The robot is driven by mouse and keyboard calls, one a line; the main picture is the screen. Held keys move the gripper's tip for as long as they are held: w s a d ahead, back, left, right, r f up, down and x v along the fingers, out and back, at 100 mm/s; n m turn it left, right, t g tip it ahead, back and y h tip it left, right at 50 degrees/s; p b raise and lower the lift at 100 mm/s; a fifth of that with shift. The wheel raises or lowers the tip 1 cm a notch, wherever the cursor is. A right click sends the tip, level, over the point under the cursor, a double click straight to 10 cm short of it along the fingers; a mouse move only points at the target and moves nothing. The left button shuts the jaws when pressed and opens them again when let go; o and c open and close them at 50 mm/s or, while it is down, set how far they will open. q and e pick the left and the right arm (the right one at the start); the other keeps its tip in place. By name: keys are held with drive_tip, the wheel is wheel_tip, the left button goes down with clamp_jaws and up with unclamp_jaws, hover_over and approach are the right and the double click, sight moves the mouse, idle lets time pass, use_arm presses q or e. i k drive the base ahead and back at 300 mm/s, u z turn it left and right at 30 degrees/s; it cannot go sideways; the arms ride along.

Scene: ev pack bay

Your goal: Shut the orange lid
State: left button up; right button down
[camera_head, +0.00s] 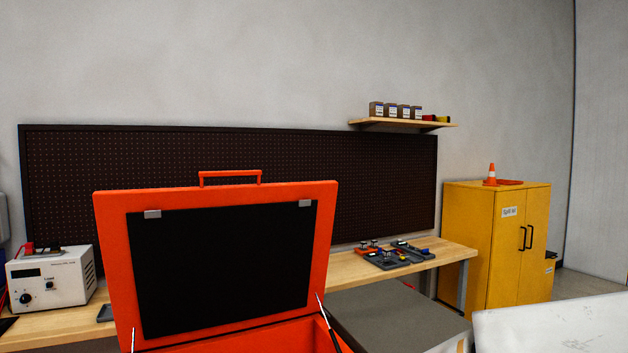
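The orange lid (118,262) stands open and upright at the front left, with a black panel on its inner face. An orange handle (230,174) sits on its top edge. Thin metal stays run from the lid down to the orange case (270,340), whose body is mostly cut off by the bottom edge of the view. Neither of my grippers is in view.
A wooden bench (350,268) behind the lid carries a white power unit (52,280) at left and grey trays of tools (398,257). A grey flat-topped block (385,318) stands right of the case. A yellow cabinet (480,245) stands at right.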

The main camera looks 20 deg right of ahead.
sight(217, 260)
drive_tip(key=u, duration=0.05)
drive_tip(key=k, duration=0.45)
drive_tip(key=z, duration=1.1)
drive_tip(key=i, duration=1.3)
drive_tip(key=u, duration=0.4)
